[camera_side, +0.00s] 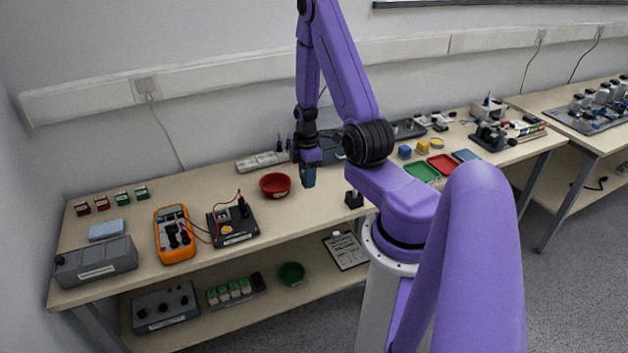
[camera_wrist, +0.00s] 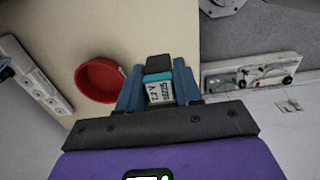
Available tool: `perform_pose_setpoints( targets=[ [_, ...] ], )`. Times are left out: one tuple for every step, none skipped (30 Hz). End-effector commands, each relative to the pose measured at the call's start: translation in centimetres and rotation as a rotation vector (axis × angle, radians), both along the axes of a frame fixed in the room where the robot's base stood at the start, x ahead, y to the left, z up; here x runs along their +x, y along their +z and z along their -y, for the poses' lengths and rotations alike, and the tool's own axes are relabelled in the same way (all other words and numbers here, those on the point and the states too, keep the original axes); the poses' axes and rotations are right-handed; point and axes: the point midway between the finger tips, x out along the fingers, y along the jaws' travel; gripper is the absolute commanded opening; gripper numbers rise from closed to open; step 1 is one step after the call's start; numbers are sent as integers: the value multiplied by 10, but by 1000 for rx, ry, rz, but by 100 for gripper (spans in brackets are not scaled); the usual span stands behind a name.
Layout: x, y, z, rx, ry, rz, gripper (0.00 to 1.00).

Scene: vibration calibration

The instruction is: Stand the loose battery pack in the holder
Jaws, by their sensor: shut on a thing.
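My gripper (camera_side: 309,172) hangs above the bench, a little to the right of the red bowl. In the wrist view its two blue fingers (camera_wrist: 159,92) are closed on the battery pack (camera_wrist: 160,91), a small block with a teal band and a white printed label. A black block-shaped part (camera_wrist: 158,63) shows just beyond the label; I cannot tell whether it belongs to the pack. A small black stand (camera_side: 354,199) is near the bench's front edge, to the right of my gripper. It may be the holder, but it is too small to tell.
The red bowl (camera_side: 275,185) is close to my gripper. An orange multimeter (camera_side: 174,236) and a black wired box (camera_side: 233,226) are farther left. A power strip (camera_side: 263,162) lies at the back. Trays (camera_side: 422,172) are to the right.

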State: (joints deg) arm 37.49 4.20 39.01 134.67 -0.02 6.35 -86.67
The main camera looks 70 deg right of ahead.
Motion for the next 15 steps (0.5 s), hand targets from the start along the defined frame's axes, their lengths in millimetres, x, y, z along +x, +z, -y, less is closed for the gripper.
perform_pose_setpoints(
  targets=[
    [17,-1,-4,-3,8,3,2],
    [26,-1,-7,-2,10,2,2],
    [41,-2,-12,-2,11,4,2],
    [52,-3,-16,-2,11,4,2],
    [64,-3,-21,-1,12,3,2],
    [80,-3,-28,-2,12,4,2],
    [91,-4,-34,-2,11,4,2],
    [102,-4,-40,-2,11,4,2],
    [117,-4,-49,-2,10,4,2],
    [128,-4,-56,-2,10,4,2],
    [138,-4,-64,-2,11,4,2],
    [151,-3,-73,-2,10,4,2],
    [159,-3,-81,-2,9,4,2],
    [167,-3,-88,-1,8,2,2],
    [177,-2,-97,-1,8,3,2]
  ],
)
